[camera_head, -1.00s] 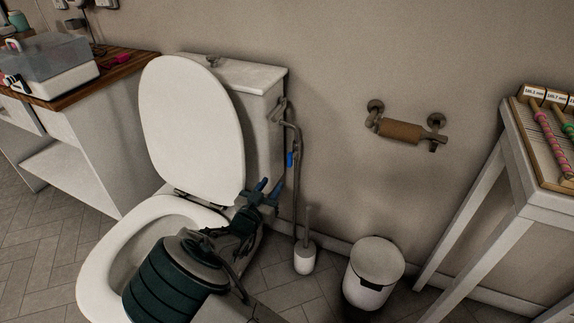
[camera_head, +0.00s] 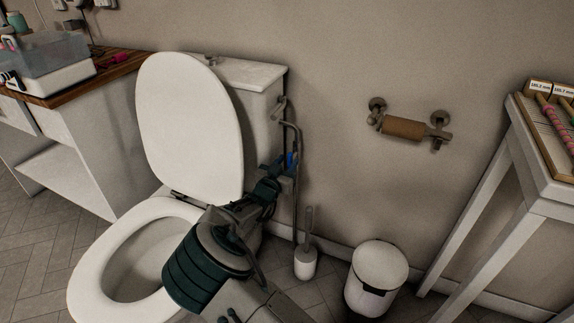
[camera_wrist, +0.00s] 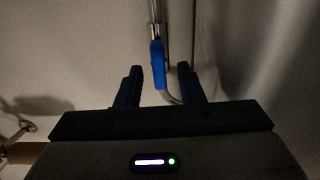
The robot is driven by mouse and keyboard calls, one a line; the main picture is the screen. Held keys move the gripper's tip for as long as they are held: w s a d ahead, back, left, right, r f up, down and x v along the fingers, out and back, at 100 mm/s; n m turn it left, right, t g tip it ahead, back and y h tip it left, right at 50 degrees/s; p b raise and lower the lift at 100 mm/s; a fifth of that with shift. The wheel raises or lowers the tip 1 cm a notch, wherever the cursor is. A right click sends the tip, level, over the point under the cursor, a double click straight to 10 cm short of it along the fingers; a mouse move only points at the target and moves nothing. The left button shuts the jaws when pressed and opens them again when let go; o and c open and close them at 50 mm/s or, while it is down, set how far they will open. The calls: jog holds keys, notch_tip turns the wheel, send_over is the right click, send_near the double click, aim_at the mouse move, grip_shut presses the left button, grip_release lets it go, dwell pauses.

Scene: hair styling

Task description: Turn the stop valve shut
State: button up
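The stop valve's blue lever (camera_head: 291,160) is on the metal supply pipe beside the toilet tank. In the wrist view the blue lever (camera_wrist: 157,65) hangs down along the pipe, between and a little beyond my two fingertips. My gripper (camera_head: 282,165) is open, with a finger on each side of the lever in the wrist view (camera_wrist: 160,75). I see no clear contact between the fingers and the lever. In the head view my gripper partly covers the lever.
The toilet (camera_head: 190,130) with raised lid stands left of my arm. A toilet brush (camera_head: 305,262) and a white bin (camera_head: 376,278) stand on the floor to the right. A paper-roll holder (camera_head: 405,128) is on the wall. A side table (camera_head: 530,195) stands far right.

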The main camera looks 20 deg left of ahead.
grip_shut()
jog(key=shift+r+n+p, duration=0.1)
jog(key=shift+n+p, duration=0.2)
jog(key=shift+p, duration=0.25)
jog(key=shift+r+n+p, duration=0.1)
jog(key=shift+n+p, duration=0.8)
jog(key=shift+p, duration=0.25)
jog(key=n+p, duration=0.2)
jog(key=shift+a+n, duration=0.1)
jog(key=shift+n, duration=0.3)
jog(key=n+p, duration=0.1)
jog(key=n, duration=0.3)
jog(key=n+p, duration=0.2)
jog(key=n, duration=0.2)
jog(key=f+n+p, duration=0.1)
jog(key=n+p, duration=0.1)
jog(key=n, duration=0.2)
jog(key=shift+a+n, duration=0.15)
jog(key=shift+n, duration=0.15)
